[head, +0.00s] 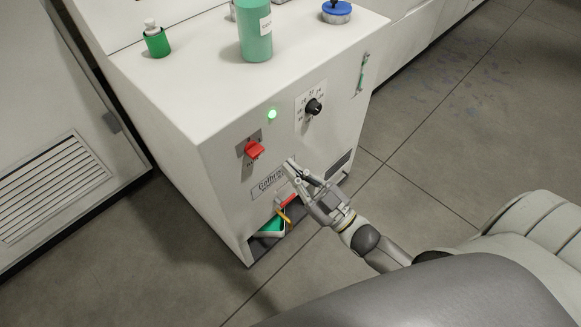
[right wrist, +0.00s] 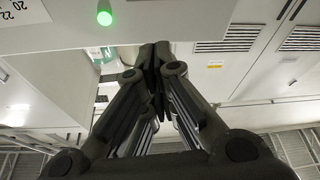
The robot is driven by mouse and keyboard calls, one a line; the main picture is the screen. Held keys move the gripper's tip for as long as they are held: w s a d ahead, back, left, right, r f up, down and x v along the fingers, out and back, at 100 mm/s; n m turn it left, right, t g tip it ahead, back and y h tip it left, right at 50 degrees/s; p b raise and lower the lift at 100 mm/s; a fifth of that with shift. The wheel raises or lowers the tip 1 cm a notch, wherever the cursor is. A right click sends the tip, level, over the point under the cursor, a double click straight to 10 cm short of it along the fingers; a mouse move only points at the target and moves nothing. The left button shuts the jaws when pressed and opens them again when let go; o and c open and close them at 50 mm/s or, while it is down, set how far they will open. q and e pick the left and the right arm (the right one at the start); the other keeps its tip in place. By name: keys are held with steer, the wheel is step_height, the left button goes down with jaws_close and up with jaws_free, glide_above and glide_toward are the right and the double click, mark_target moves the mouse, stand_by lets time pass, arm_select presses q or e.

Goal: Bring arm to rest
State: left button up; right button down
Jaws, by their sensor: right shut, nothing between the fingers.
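My right gripper (head: 289,169) is in front of the white machine (head: 225,180), just right of and below its red switch (head: 254,149). Its fingers point toward the machine's front face. In the right wrist view the fingers (right wrist: 155,55) come together at their tips, with nothing held between them. I cannot tell whether the fingertips touch the machine. A green lamp (head: 272,114) is lit above the switch and also shows in the right wrist view (right wrist: 104,13). My left gripper is not in view.
A black dial (head: 314,107) sits right of the lamp. A green bottle (head: 256,38), a small green container (head: 157,43) and a blue-lidded jar (head: 337,11) stand on top. The floor at right is clear.

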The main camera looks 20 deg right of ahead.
steer(key=s+d+f+m+g+h, duration=0.1)
steer(key=s+d+f+g+h, duration=0.15)
steer(key=f, duration=0.75)
steer(key=s+d+f+m+g+h, duration=0.1)
steer(key=f+g+h, duration=0.15)
steer(key=f, duration=0.75)
steer(key=s+d+f+m+g+h, duration=0.1)
steer(key=s+f+m+g+h, duration=0.15)
steer(key=f, duration=0.75)
steer(key=s+f+g, duration=0.3)
steer(key=s+f, duration=0.3)
steer(key=s, duration=0.3)
steer(key=s+f+g+h+p, duration=0.1)
steer(key=s+f+g, duration=0.3)
steer(key=s+f, duration=0.3)
steer(key=s+f+g, duration=0.4)
steer(key=s+f, duration=0.3)
steer(key=s, duration=0.6)
steer(key=shift+s, duration=0.2)
steer(key=shift+g, duration=0.25)
